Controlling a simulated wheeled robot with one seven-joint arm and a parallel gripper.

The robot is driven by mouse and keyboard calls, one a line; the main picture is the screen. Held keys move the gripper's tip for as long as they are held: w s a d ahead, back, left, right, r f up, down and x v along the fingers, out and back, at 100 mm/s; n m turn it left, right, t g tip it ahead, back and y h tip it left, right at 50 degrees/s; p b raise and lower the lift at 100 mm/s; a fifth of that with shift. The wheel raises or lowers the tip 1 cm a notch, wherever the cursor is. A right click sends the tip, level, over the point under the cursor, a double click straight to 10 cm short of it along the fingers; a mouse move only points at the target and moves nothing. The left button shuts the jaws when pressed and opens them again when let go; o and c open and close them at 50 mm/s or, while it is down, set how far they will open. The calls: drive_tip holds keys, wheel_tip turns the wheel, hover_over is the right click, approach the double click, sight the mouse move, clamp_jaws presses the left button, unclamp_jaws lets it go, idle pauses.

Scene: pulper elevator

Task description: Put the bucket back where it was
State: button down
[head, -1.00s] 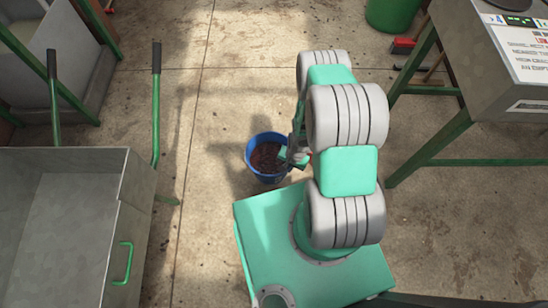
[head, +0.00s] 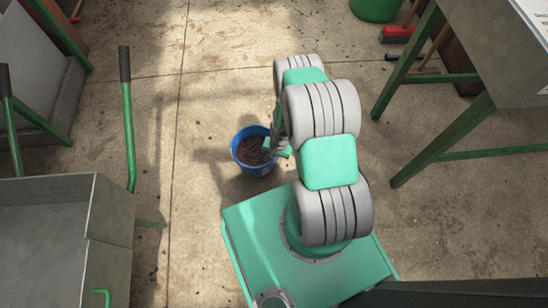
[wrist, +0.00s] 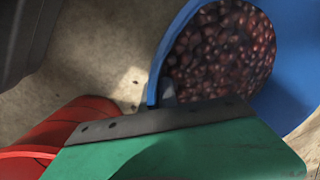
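The blue bucket (head: 240,162) is just left of my arm in the head view, close in front of my green base. It holds a heap of dark red-brown berries. In the wrist view the bucket's blue wall (wrist: 297,60) fills the upper right, with the berries in plain sight. My gripper (head: 280,148) is at the bucket's right rim in the head view. In the wrist view a grey finger (wrist: 168,92) is at the rim, on the inner side. The gripper appears shut on the rim; the other finger is hidden. Whether the bucket touches the floor is unclear.
A grey metal cart (head: 100,200) with green handles (head: 128,120) stands at the left. A grey machine on green legs (head: 445,140) stands at the right. A green bin (head: 375,8) and red brush (head: 398,33) are at the back. The concrete floor between is open.

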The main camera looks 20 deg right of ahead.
drive_tip(key=shift+w+d+f, duration=0.15)
drive_tip(key=shift+d, duration=0.1)
drive_tip(key=shift+f, duration=0.15)
drive_tip(key=c, duration=2.1)
unclamp_jaws()
drive_tip(key=o, duration=0.4)
drive_tip(key=shift+a, duration=0.1)
